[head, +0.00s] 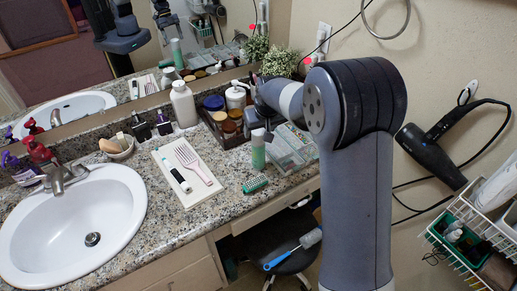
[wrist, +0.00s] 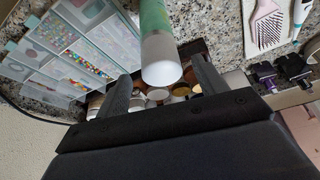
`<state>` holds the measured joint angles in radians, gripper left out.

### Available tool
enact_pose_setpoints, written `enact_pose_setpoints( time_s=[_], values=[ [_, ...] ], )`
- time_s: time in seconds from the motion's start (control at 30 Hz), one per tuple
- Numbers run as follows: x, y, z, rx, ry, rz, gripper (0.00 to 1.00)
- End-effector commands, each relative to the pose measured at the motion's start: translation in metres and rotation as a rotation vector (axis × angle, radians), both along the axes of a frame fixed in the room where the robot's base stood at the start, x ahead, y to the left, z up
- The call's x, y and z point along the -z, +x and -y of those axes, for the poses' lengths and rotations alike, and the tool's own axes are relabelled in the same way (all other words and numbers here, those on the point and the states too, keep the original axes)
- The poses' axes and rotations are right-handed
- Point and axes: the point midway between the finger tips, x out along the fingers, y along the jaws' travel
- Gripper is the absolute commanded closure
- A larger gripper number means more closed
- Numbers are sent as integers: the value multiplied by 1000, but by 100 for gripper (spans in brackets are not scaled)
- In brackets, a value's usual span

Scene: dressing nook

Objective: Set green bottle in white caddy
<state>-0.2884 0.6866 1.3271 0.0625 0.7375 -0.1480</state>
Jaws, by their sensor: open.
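The green bottle (head: 258,155) stands upright on the granite counter, in front of the dark organizer tray. In the wrist view the bottle (wrist: 155,20) shows its green body and pale cap end. My gripper (wrist: 163,80) is open, with one finger on each side of the line to the cap. The bottle is not clamped; whether a finger touches it I cannot tell. In the head view my arm hides most of the gripper. The white caddy (head: 463,208) is a white wire rack at the lower right, with a green bin and other items inside.
A clear case of colourful pieces (head: 290,148) lies right beside the bottle. A green brush (head: 255,184) lies in front. A white tray (head: 187,172) holds a pink brush. The dark organizer (head: 228,125) holds several jars. A hair dryer (head: 432,150) hangs on the wall.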

Motion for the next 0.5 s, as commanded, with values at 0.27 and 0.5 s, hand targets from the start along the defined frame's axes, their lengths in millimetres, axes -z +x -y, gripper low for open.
enact_pose_setpoints(
  time_s=[0.27, 0.5],
  values=[
    [35, 10, -7, 0, -1, -3, 33],
    [44, 14, -8, 0, 0, -1, 33]
  ],
)
